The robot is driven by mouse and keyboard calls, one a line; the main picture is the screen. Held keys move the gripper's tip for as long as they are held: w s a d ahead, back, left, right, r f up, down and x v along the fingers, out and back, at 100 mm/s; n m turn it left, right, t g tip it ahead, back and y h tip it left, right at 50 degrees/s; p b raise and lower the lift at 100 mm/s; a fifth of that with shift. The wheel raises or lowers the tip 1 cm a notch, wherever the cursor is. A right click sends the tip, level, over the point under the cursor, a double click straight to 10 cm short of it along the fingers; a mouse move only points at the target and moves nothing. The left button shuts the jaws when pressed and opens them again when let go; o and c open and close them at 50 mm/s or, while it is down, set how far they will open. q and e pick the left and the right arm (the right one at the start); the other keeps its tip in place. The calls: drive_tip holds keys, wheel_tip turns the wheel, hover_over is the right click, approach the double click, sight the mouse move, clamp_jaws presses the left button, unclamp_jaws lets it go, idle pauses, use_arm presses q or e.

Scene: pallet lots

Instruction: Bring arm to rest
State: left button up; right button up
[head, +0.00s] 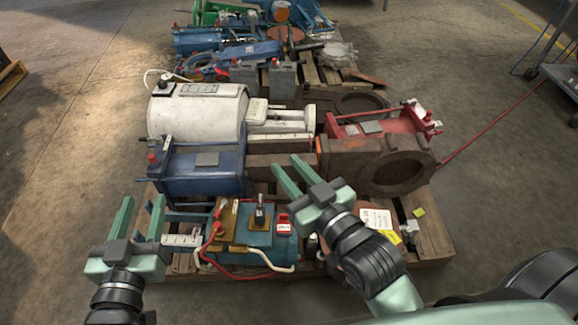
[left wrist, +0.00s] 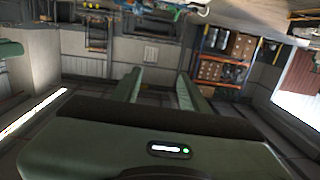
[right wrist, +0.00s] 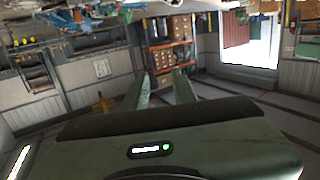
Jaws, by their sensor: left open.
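My left gripper (head: 139,217) is at the lower left in the head view, its two green fingers apart with nothing between them. It is at the near left corner of the loaded pallet. The left wrist view also shows its spread fingers (left wrist: 158,85) empty. My right gripper (head: 288,173) is near the middle, its fingers pointing up and left in front of the blue and brown machine parts. Its fingers are apart and empty, as the right wrist view also shows (right wrist: 158,90). I cannot tell whether it touches the parts behind it.
A wooden pallet (head: 436,232) carries a blue motor (head: 205,170), a white cylinder (head: 198,115), a brown housing (head: 380,165), a red part (head: 385,122) and a teal unit (head: 255,240). More loaded parts stand behind. A cart (head: 564,78) is at far right. Floor on the left is clear.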

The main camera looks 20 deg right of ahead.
use_arm(q)
drive_tip(key=shift+f, duration=0.1)
